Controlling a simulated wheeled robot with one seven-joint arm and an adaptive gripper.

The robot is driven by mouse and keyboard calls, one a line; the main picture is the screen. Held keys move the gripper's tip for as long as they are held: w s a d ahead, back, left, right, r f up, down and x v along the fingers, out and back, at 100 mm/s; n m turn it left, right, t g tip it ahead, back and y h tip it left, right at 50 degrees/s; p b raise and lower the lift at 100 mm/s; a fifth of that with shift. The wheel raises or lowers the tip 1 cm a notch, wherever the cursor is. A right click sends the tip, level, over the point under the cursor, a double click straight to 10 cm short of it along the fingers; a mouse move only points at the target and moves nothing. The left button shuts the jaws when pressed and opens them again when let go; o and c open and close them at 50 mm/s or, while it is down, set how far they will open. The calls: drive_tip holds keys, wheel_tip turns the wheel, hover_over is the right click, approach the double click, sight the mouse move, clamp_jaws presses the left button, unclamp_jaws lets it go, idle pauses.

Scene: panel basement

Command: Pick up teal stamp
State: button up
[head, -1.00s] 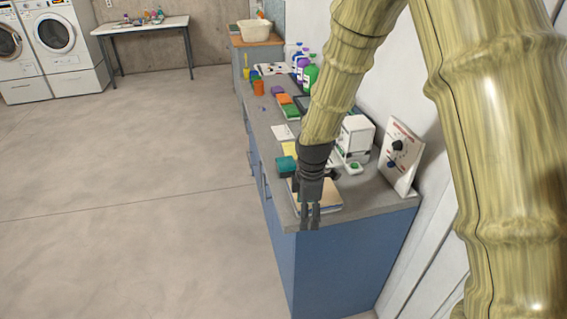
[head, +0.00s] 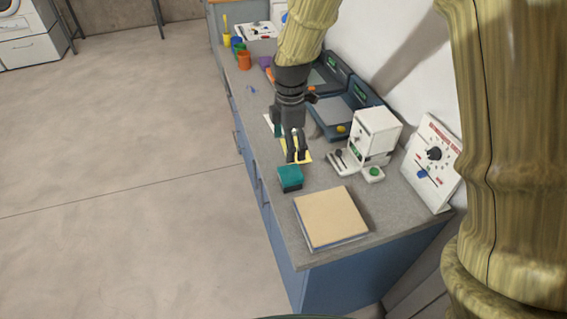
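A teal block with a dark base (head: 290,178) stands on the grey counter, left of the tan book. It may be the teal stamp. A narrow teal piece (head: 277,128) shows beside my gripper's left side, partly hidden; I cannot tell what it is. My gripper (head: 296,158) points down over the yellow paper (head: 297,151), behind the teal block in the view. Its two fingers are a little apart with nothing visible between them. Its height above the counter is hard to tell.
A tan book (head: 331,217) lies at the counter's near end. A white device (head: 374,136) and a white dial panel (head: 433,163) stand at right by the wall. Dark scales (head: 344,109) sit behind. An orange cup (head: 244,60) stands at the far left edge. The floor at left is clear.

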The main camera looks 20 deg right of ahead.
sight(291, 172)
drive_tip(key=shift+s+f, duration=0.1)
drive_tip(key=shift+f, duration=0.15)
drive_tip(key=s+f, duration=0.1)
drive_tip(key=s+f+p, duration=0.1)
drive_tip(key=s, duration=0.1)
drive_tip(key=shift+w+f, duration=0.1)
drive_tip(key=shift+f, duration=0.25)
drive_tip(key=shift+w+f, duration=1.05)
drive_tip(key=shift+w, duration=0.05)
drive_tip(key=shift+f+p, duration=0.25)
drive_tip(key=shift+p, duration=0.1)
drive_tip(key=shift+s+f+p, duration=0.65)
drive_tip(key=shift+s+f, duration=0.2)
drive_tip(key=shift+s, duration=0.15)
drive_tip(key=shift+w+f, duration=0.2)
drive_tip(key=shift+f, duration=0.3)
drive_tip(key=shift+w+f, duration=0.2)
drive_tip(key=shift+f, duration=0.3)
drive_tip(key=shift+w+f, duration=0.1)
drive_tip(key=shift+f, duration=0.15)
drive_tip(key=shift+s+r, duration=0.2)
drive_tip(key=shift+s, duration=0.1)
drive_tip(key=shift+w+f, duration=0.15)
drive_tip(key=c, duration=1.2)
